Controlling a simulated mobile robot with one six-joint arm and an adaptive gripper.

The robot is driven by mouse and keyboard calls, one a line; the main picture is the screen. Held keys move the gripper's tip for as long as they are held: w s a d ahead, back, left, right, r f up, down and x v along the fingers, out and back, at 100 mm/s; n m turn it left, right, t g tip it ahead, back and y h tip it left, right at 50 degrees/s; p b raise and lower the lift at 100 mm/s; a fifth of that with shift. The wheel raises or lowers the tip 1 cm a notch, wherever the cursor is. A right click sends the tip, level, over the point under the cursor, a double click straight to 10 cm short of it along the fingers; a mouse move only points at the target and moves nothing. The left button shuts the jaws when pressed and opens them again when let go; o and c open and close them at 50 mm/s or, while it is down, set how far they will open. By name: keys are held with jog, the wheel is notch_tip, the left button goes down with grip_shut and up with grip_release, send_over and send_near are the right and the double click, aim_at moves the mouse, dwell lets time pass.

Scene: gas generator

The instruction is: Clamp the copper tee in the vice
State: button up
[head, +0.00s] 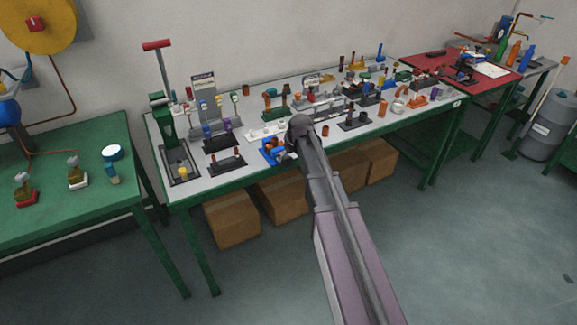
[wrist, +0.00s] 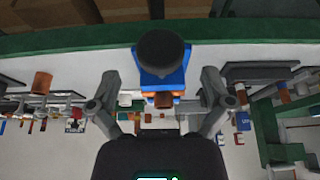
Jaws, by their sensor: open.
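The blue vice (head: 268,155) stands at the front edge of the grey-topped bench, partly hidden by my arm. In the wrist view the vice (wrist: 163,78) is straight ahead, with a dark round part in front of it. A copper-coloured piece (head: 276,144) shows at the vice. In the wrist view a copper piece (wrist: 163,100) sits against the blue body, between my fingers in the picture; I cannot tell whether it is the tee or is clamped. My gripper (wrist: 160,104) is open, its fingers apart on either side, with no visible contact.
Several fittings and black holders crowd the bench (head: 222,136). A dark stand (head: 226,163) is left of the vice, and another holder (head: 355,121) is to the right. A green press (head: 165,125) stands at the left end. Cardboard boxes (head: 232,222) lie below; the floor in front is clear.

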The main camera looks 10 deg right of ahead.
aim_at(289, 158)
jog(key=shift+b+x, duration=1.4)
jog(key=shift+x, duration=0.45)
jog(key=c, duration=1.1)
